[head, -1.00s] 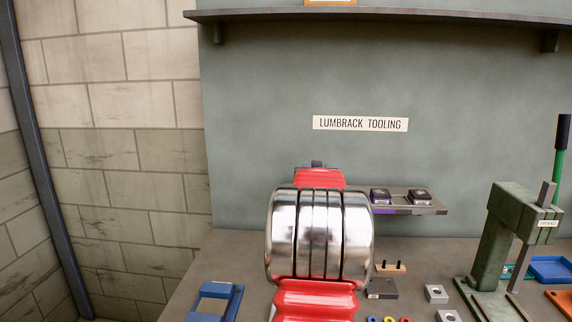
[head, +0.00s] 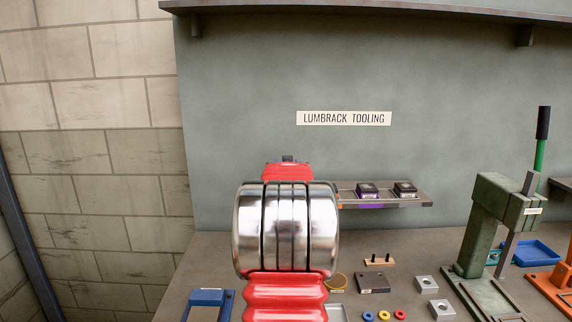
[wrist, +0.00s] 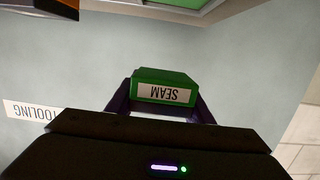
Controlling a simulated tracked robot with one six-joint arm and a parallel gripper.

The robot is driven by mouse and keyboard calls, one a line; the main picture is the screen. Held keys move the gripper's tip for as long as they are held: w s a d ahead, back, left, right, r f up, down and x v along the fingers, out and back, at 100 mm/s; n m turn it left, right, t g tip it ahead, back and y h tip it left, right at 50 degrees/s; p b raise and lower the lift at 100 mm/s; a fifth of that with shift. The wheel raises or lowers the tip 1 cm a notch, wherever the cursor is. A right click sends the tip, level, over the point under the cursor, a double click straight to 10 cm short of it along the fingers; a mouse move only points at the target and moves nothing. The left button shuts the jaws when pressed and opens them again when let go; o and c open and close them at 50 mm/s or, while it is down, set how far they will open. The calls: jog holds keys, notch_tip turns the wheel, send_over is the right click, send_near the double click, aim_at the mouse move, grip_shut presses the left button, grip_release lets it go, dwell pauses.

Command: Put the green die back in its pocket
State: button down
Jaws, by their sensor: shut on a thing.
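The green die (wrist: 163,83), with a white label reading SEAM, shows upside down in the wrist view. My gripper (wrist: 160,108) is shut on it, with dark fingers on both sides, and the wall is behind it. In the head view my own arm hides the gripper and the die. A die rack (head: 385,200) on the wall holds two dark dies (head: 367,190) and has coloured marks along its front edge. The left part of the rack is hidden behind my arm, and no green pocket shows in the head view.
A green press (head: 490,235) with an upright lever stands at the right, beside a blue tray (head: 537,253) and an orange fixture (head: 550,290). Metal blocks, coloured rings and a blue fixture (head: 210,304) lie on the bench. A shelf (head: 380,12) runs above.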

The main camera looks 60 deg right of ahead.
jog(key=shift+f, duration=3.1)
jog(key=shift+s+a, duration=0.1)
jog(key=shift+f, duration=0.5)
dwell(0.7)
dwell(0.6)
